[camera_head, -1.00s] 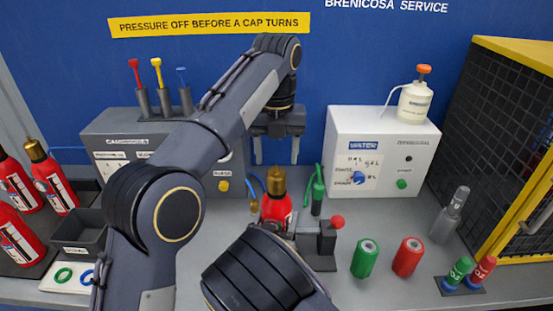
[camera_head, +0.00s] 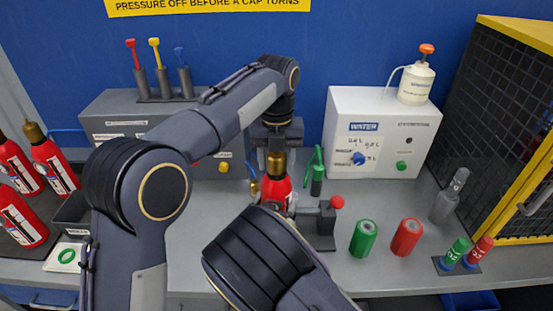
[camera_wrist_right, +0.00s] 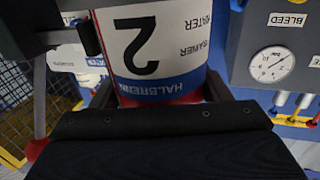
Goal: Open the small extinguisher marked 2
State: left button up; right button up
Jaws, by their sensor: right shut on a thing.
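The small red extinguisher (camera_head: 272,190) with a brass cap (camera_head: 277,164) stands upright on the bench, its lower part hidden by my right arm. In the right wrist view its label shows a large upside-down 2 (camera_wrist_right: 140,47). My right gripper (camera_wrist_right: 160,92) is shut on this extinguisher's body, a finger at each side. In the head view the right gripper is hidden behind my arm. My left gripper (camera_head: 277,150) points down at the brass cap, its fingers apart; whether they touch the cap cannot be told.
A grey clamp with a red knob (camera_head: 336,202) stands right of the extinguisher. Green (camera_head: 363,238) and red (camera_head: 406,237) cylinders stand further right. The white water box (camera_head: 385,130) and grey tool box (camera_head: 120,115) are behind. A gauge (camera_wrist_right: 272,64) is near a BLEED label. Other extinguishers (camera_head: 50,165) stand left.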

pick_arm(q)
jog(key=c, duration=0.8)
jog(key=shift+o, duration=0.2)
jog(key=n, duration=0.6)
jog(key=shift+n, duration=0.4)
jog(key=n, duration=1.7)
jog(key=shift+r+n, duration=0.1)
jog(key=shift+n, duration=0.2)
jog(key=n, duration=0.4)
jog(key=shift+n, duration=0.4)
jog(key=n, duration=0.2)
jog(key=shift+n, duration=0.3)
jog(key=n, duration=0.4)
jog(key=shift+n, duration=0.4)
jog(key=n, duration=1)
jog(key=shift+n, duration=0.4)
